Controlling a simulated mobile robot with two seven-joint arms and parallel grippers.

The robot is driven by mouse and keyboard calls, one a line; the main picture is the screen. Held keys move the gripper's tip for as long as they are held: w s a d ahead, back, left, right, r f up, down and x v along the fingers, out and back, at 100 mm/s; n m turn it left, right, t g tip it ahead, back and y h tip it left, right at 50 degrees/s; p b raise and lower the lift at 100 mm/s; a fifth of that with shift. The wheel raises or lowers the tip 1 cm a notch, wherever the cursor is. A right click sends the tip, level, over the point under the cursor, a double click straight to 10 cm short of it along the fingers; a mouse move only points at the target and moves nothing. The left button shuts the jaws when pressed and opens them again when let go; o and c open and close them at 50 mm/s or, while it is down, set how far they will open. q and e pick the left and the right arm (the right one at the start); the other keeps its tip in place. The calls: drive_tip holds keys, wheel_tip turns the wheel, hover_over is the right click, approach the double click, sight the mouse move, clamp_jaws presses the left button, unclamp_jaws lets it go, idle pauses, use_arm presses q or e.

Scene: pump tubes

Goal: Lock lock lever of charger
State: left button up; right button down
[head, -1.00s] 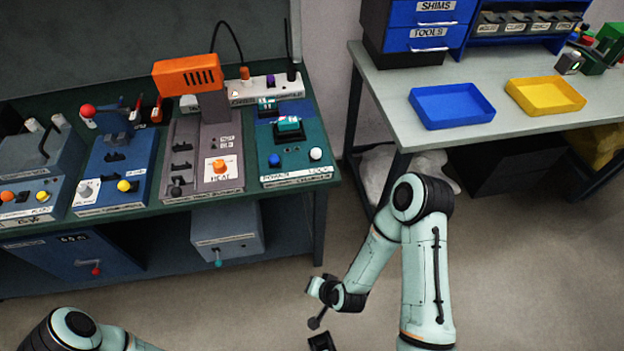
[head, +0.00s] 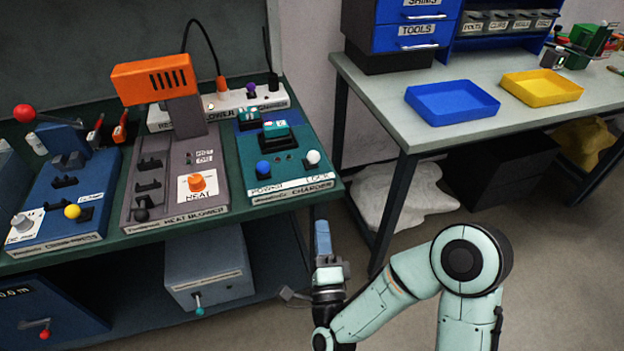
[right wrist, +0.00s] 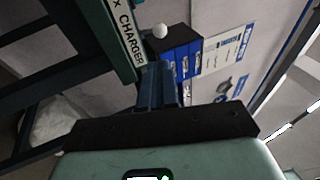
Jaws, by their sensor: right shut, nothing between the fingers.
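The charger (head: 288,160) is a teal box at the right end of the bench, with a blue-knobbed POWER lever (head: 263,168) and a white-knobbed LOCK lever (head: 313,157) at its front. The white knob also shows in the right wrist view (right wrist: 160,31), beyond the fingers, beside the CHARGER label (right wrist: 130,35). My right gripper (head: 322,226) is shut and empty, below and in front of the charger's front right corner, apart from the lever. Its blue fingers show together in the right wrist view (right wrist: 159,84). My left gripper is out of view.
The heat blower (head: 160,195) stands left of the charger, with the cross-press unit further left. A grey table (head: 385,105) with a blue tray (head: 452,103) and a yellow tray (head: 541,88) is at the right. A floor gap separates bench and table.

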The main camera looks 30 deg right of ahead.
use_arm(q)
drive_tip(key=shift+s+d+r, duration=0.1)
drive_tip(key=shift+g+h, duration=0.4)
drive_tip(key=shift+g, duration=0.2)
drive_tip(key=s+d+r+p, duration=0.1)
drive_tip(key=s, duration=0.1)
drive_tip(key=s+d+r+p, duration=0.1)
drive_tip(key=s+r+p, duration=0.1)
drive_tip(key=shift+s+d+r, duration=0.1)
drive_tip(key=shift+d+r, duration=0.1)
use_arm(e)
approach(313, 160)
drive_tip(key=x, duration=0.4)
drive_tip(key=f+x, duration=0.1)
drive_tip(key=x, duration=0.1)
drive_tip(key=shift+w+d+r, duration=0.15)
drive_tip(key=shift+w+d, duration=0.15)
drive_tip(key=shift+w, duration=0.05)
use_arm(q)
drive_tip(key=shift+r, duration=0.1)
